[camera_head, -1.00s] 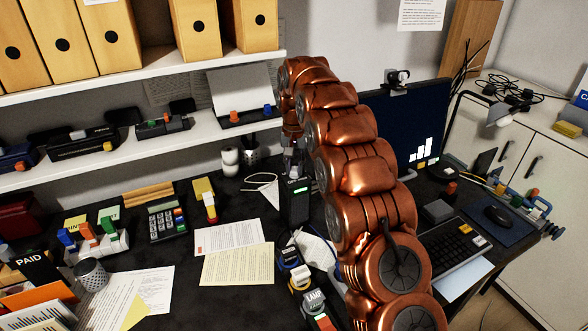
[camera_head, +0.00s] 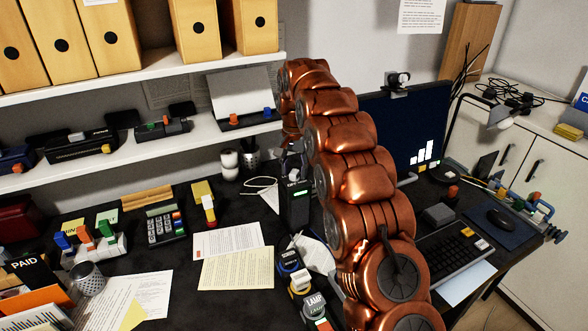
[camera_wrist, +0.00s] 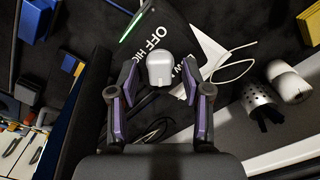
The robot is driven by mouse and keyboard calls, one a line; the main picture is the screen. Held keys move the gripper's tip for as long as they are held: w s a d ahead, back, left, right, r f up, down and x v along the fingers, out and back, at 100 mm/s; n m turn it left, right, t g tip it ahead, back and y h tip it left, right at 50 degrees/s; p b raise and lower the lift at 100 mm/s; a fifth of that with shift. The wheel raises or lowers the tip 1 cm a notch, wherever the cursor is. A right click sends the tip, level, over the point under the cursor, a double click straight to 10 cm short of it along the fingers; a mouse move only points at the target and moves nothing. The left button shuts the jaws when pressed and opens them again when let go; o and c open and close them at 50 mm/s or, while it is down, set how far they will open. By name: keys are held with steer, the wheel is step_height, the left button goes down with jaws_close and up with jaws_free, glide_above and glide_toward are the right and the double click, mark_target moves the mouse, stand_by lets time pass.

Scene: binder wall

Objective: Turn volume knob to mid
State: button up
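A light grey knob (camera_wrist: 160,70) stands on a black device (camera_wrist: 160,28) in the wrist view. White lettering beside it reads "OFF" and "HIGH", with more letters partly hidden by my finger. My gripper (camera_wrist: 158,80) is open, with one purple-padded finger on each side of the knob and a dark gap showing on both sides. In the head view the black device (camera_head: 295,208) is an upright box with a small green display.
White cables (camera_wrist: 228,70) lie beside the device. A mesh cup (camera_wrist: 260,100) and white rolls (camera_wrist: 288,82) stand nearby. The shelf (camera_head: 225,127) is close behind my arm. A lamp control (camera_head: 313,303) and papers (camera_head: 235,270) lie in front, and the monitor (camera_head: 420,120) is to the right.

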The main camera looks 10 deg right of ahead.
mark_target(294, 172)
steer(key=shift+r, duration=0.1)
steer(key=shift+r, duration=3.65)
steer(key=shift+s+r, duration=0.15)
steer(key=shift+s, duration=0.05)
steer(key=s+r+n+g, duration=0.1)
steer(key=s+r+n, duration=0.1)
steer(key=s, duration=0.9)
steer(key=s+r+n, duration=0.2)
steer(key=s+r, duration=0.1)
steer(key=s, duration=0.8)
steer(key=s+f+n, duration=0.1)
steer(key=s+f, duration=0.3)
steer(key=s, duration=1)
steer(key=s+f+n+p, duration=0.1)
steer(key=s+f, duration=0.4)
steer(key=s, duration=0.9)
steer(key=shift+s+a+f+n+g, duration=0.2)
steer(key=shift+s+n+g, duration=0.1)
steer(key=shift+n+g, duration=0.15)
